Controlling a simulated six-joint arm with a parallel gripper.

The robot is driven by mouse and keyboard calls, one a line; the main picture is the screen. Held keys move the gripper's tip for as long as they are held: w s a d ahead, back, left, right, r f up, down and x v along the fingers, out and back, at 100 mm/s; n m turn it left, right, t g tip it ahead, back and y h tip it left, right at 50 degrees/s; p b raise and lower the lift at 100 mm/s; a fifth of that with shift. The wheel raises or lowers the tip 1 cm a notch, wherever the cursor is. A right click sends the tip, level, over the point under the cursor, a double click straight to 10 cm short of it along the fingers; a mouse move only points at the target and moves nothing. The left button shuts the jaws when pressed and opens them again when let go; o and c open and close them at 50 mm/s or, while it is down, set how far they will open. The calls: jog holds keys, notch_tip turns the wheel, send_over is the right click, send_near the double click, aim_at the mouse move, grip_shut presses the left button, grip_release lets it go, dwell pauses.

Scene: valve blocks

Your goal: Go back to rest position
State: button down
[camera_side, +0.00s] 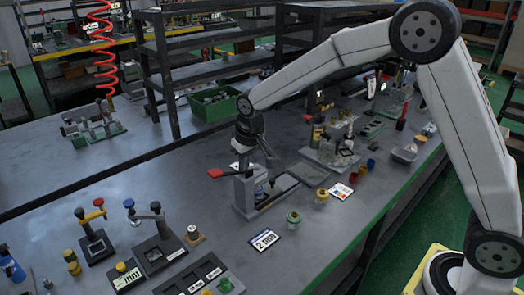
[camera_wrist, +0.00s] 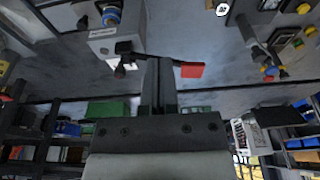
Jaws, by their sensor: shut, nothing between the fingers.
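My gripper (camera_wrist: 160,68) has its two dark fingers together with nothing between them in the wrist view. In the side view my gripper (camera_side: 268,158) hangs low over the middle of the bench, beside and partly in front of a grey valve block (camera_side: 243,197). A red-ended lever (camera_side: 216,173) sticks out to the left of the block. In the wrist view the grey block (camera_wrist: 116,38) and a red lever end (camera_wrist: 192,71) show near the fingers. Whether the fingers touch the block cannot be told.
Dark fixtures with knobs (camera_side: 154,255) stand at the front left. A card marked 2 mm (camera_side: 264,240) and a green-rimmed cup (camera_side: 293,218) lie in front. A green crate (camera_side: 213,104) and dark shelving (camera_side: 165,60) stand behind. Bare bench lies at the left.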

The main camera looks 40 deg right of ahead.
jog(key=s+d+f, duration=0.1)
jog(key=s+d, duration=0.2)
jog(key=s, duration=0.8)
jog(key=s+d+f, duration=0.2)
jog(key=s+d, duration=0.1)
jog(key=s, duration=0.9)
jog(key=shift+d, duration=0.15)
